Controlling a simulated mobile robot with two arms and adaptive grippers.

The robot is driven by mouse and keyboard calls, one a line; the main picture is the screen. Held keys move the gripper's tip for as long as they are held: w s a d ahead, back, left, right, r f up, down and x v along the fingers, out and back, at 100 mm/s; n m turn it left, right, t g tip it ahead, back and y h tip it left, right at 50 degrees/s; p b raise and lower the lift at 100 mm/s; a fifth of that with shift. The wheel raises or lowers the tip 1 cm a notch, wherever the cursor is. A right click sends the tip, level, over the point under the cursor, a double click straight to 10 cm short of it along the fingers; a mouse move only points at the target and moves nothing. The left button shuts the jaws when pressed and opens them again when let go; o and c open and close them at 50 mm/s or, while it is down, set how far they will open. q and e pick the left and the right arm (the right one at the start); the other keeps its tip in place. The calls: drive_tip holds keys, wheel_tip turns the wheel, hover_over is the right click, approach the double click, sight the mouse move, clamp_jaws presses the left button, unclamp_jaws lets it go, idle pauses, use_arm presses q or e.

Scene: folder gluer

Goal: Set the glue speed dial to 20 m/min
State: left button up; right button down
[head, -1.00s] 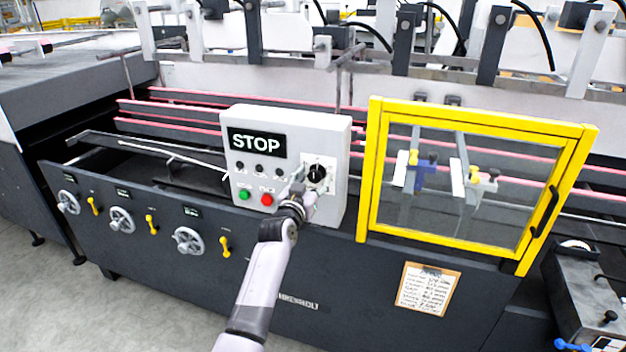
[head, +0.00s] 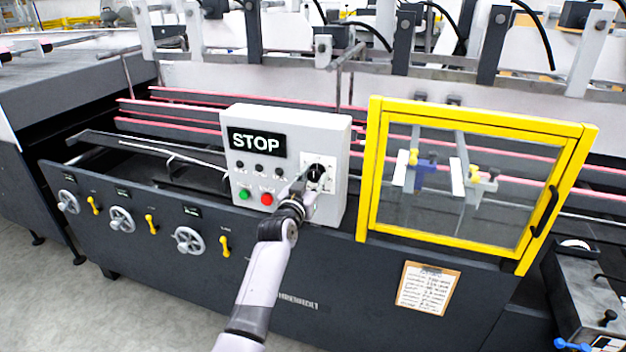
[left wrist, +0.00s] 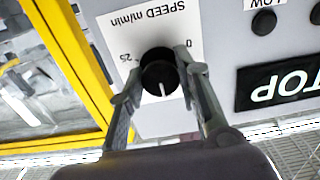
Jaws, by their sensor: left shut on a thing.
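The glue speed dial (head: 316,174) is a round black knob on a white plate at the right of the grey control box (head: 338,140). My left gripper (head: 309,182) is shut on it, with a finger on either side. In the left wrist view, which shows the panel upside down, the dial (left wrist: 158,70) has a white pointer line toward the picture's bottom. The scale plate (left wrist: 165,28) reads "SPEED m/min", with "25" left of the knob and "0" right of it. Other scale numbers are hidden or unreadable. My right gripper is not in view.
The box also carries a STOP sign (head: 257,142), a green button (head: 244,194) and a red button (head: 267,198). A yellow-framed guard (head: 363,180) stands close to its right. Handwheels (head: 187,240) and yellow levers (head: 151,224) line the machine's front at left.

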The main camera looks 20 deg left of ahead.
use_arm(q)
drive_tip(key=m, duration=0.6)
drive_tip(key=shift+a+m, duration=0.1)
drive_tip(key=shift+m, duration=0.2)
drive_tip(key=m, duration=0.5)
idle(0.5)
drive_tip(key=o, duration=1.1)
drive_tip(key=shift+o, duration=0.2)
drive_tip(key=s, duration=1.2)
drive_tip(key=shift+a, duration=0.2)
